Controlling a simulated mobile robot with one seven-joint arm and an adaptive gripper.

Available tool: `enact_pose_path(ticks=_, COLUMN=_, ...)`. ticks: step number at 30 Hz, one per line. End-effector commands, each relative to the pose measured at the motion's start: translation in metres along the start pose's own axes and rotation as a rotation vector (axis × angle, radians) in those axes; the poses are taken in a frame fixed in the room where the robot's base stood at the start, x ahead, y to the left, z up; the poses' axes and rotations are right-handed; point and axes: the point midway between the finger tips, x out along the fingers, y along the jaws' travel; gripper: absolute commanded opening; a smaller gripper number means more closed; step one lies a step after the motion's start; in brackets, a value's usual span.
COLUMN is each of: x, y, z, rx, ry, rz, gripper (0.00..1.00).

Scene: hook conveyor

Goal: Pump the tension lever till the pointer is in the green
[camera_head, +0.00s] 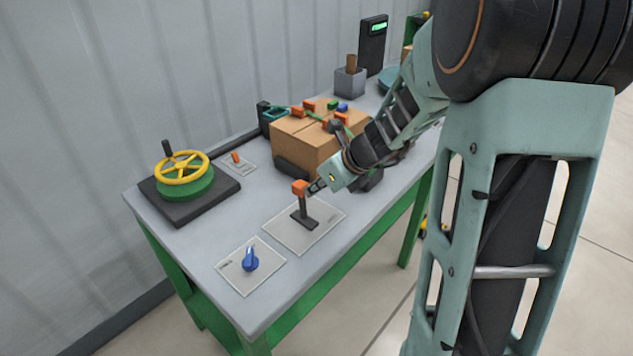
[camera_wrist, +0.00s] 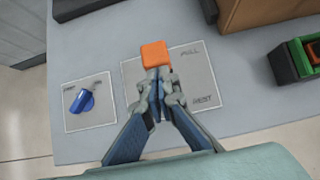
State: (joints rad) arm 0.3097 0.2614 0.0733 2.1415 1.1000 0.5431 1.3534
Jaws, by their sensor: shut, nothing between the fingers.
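The tension lever has an orange block handle (camera_head: 300,187) on a dark upright stem (camera_head: 302,207), set in a dark slot on a light plate (camera_head: 327,231). In the wrist view the orange handle (camera_wrist: 154,54) lies just beyond my fingertips, and the plate (camera_wrist: 204,75) carries the words PULL and REST. My gripper (camera_head: 315,187) is shut and empty, right beside the handle; in the wrist view its fingertips (camera_wrist: 158,73) meet at the handle's near edge. I cannot tell whether they touch it. No pointer or green band can be made out for certain.
A blue knob (camera_head: 250,260) on its own plate stands at the near left. A yellow handwheel (camera_head: 182,168) on a dark base is at the far left. A cardboard box (camera_head: 311,145) with small parts on top stands behind the lever. A small orange switch (camera_head: 236,157) lies between.

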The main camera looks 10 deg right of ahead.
Motion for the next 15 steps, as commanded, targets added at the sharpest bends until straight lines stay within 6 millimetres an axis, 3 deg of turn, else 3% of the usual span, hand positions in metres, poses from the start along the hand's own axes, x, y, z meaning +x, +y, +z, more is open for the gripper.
enact_pose_path(ticks=15, x=0.021, y=0.001, z=0.035, rx=-0.001, ry=0.001, rz=0.002, gripper=0.00)
